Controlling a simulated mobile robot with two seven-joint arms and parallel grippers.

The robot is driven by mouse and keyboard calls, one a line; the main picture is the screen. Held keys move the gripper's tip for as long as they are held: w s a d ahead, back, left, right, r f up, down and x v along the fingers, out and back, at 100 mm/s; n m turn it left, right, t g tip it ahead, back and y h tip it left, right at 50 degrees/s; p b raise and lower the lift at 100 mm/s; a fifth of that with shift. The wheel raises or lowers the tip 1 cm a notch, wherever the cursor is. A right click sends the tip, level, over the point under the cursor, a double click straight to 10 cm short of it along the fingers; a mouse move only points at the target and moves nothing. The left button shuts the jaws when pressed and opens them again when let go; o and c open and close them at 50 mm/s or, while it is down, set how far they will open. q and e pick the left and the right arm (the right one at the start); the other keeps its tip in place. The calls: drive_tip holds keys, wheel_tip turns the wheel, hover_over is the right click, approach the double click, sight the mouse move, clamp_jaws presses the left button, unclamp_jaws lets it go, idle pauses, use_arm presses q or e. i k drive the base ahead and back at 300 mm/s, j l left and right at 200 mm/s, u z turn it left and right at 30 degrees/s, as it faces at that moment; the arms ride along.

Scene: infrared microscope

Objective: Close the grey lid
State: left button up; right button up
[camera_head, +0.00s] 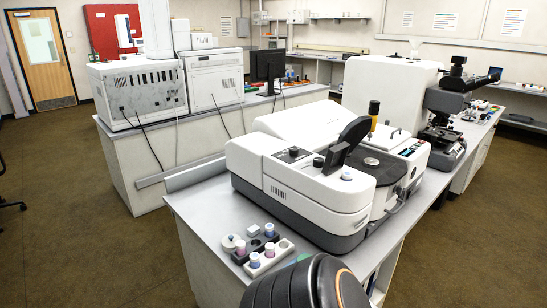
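A white benchtop instrument (305,200) with a dark grey base stands on the near bench. A dark grey flap (354,132), which looks like the grey lid, stands raised and tilted on top of it. Beside it is a dark round surface (372,165) with a small light disc in its middle, uncovered. Whether the flap is hinged there I cannot tell. A rounded black part with an orange ring at the bottom centre looks like a link of my own arm. Neither of my grippers shows.
Small vials in holders (262,252) and a white round cap (233,241) sit at the bench's front left corner. A white box-shaped unit and a black microscope (440,125) stand behind right. Brown floor on the left is open.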

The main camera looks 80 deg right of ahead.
sight(340, 152)
drive_tip(key=i+z, duration=0.2)
drive_tip(key=z, duration=0.25)
drive_tip(key=i+z, duration=0.2)
drive_tip(key=z, duration=0.25)
drive_tip(key=i+j+z, duration=0.1)
drive_tip(key=z, duration=0.4)
drive_tip(key=i+z, duration=0.2)
drive_tip(key=z, duration=0.25)
drive_tip(key=i+j+z, duration=0.15)
drive_tip(key=z, duration=0.25)
drive_tip(key=i+j+z, duration=0.15)
drive_tip(key=z, duration=0.3)
drive_tip(key=i+j+z, duration=0.1)
drive_tip(key=z, duration=0.25)
drive_tip(key=i+j+z, duration=0.1)
drive_tip(key=j+z, duration=0.6)
drive_tip(key=i+j+z, duration=0.1)
drive_tip(key=j+z, duration=0.6)
drive_tip(key=i+j, duration=0.05)
